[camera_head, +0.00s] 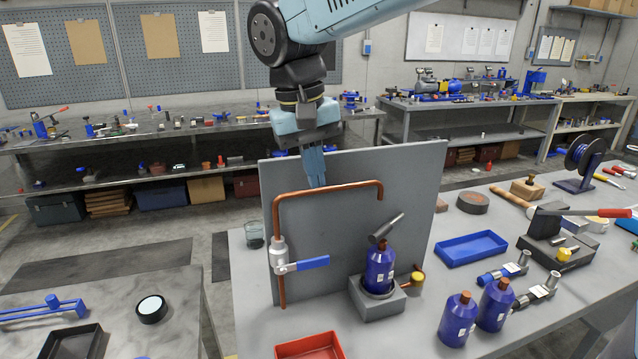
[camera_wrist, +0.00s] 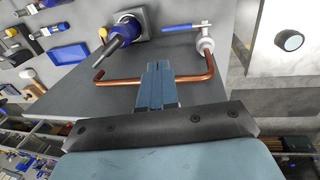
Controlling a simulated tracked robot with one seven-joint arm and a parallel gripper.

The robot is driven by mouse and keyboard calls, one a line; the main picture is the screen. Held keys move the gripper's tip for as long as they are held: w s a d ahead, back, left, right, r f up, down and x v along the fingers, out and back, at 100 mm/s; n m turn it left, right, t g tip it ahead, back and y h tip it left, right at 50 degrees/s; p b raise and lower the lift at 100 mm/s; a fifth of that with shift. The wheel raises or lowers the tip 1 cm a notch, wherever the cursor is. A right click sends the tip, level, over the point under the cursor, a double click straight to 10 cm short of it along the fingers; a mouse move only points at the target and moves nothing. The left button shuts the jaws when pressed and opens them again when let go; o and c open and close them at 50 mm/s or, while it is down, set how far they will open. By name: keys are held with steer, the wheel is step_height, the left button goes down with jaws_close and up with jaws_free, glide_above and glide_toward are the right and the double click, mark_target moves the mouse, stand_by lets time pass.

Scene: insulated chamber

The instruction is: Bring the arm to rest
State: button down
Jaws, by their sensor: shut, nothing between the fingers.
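My gripper (camera_head: 315,182) points down in the head view, in front of or just above the upright grey panel (camera_head: 420,185), near the top of a bent copper pipe (camera_head: 330,188). Its fingers are together with nothing between them. In the wrist view, the closed fingers (camera_wrist: 158,75) reach toward the copper pipe (camera_wrist: 205,72); I cannot tell whether they touch it. A valve with a blue lever (camera_head: 305,265) sits on the pipe's left leg. The upper part of my arm crosses the top of the head view.
A blue bottle (camera_head: 380,270) stands in a grey block (camera_head: 375,305) before the panel. Two more blue bottles, a blue tray (camera_head: 470,248) and a red tray (camera_head: 310,348) are on the bench. A cable spool (camera_head: 582,160) stands at right. Shelving with tools lines the back.

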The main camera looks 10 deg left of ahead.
steer(key=d+m+t+y, duration=0.2)
steer(key=d, duration=1.4)
steer(key=s+d+f+m+t, duration=0.1)
steer(key=s+d+f, duration=0.1)
steer(key=d, duration=0.5)
steer(key=s+d+f+m+t, duration=0.1)
steer(key=s+d, duration=0.3)
steer(key=d, duration=0.3)
steer(key=shift+d+f+m+t, duration=0.2)
steer(key=shift+f+m+t, duration=0.15)
steer(key=shift+m+t, duration=0.05)
